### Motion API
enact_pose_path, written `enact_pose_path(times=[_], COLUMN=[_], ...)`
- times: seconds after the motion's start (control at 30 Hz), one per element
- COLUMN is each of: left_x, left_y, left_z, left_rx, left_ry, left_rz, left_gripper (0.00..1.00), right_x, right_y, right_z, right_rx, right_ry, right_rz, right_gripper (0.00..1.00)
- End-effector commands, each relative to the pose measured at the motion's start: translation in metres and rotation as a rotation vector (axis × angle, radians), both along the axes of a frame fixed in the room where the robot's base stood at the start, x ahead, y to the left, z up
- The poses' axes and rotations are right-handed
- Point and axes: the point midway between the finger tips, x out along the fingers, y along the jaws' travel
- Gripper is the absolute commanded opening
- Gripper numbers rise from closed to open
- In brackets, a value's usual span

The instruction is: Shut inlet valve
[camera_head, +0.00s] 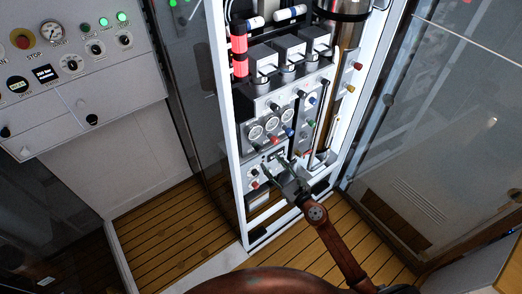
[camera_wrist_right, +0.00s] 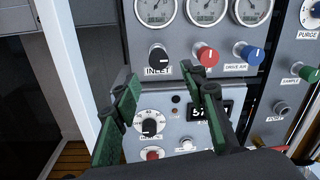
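The inlet valve (camera_wrist_right: 158,57) is a black knob with a white mark above an "INLET" label, on the grey gauge panel in the right wrist view. My right gripper (camera_wrist_right: 165,82) has its two green-padded fingers spread apart, with nothing between them. Its fingertips are just below the inlet knob in that picture; I see no contact. In the head view the right gripper (camera_head: 283,173) is in front of the lower part of the open cabinet. My left gripper is not in view.
A red knob (camera_wrist_right: 208,55) and a blue "DRIVE AIR" knob (camera_wrist_right: 250,53) are right of the inlet knob, below several gauges. A lower panel has a dial (camera_wrist_right: 149,126) and display. The cabinet's white frame (camera_wrist_right: 88,62) stands left. A glass door (camera_head: 440,130) is at right.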

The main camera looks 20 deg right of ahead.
Motion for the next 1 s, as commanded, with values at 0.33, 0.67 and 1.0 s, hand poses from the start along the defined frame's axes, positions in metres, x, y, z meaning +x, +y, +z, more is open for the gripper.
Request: enact_pose_path(times=[0.33, 0.67, 1.0], left_x=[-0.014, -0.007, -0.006], left_y=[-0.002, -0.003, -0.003], left_z=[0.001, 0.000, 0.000], left_rx=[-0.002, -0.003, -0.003], left_ry=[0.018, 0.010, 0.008], left_rz=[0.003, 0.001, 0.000], left_gripper=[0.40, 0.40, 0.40], right_x=[0.043, 0.073, 0.073], right_y=[0.016, 0.025, 0.025], right_z=[0.007, 0.006, 0.006], right_rx=[-0.031, -0.030, -0.029], right_ry=[-0.020, -0.018, -0.016], right_rz=[0.006, 0.005, 0.005], right_gripper=[0.40, 0.40, 0.35])
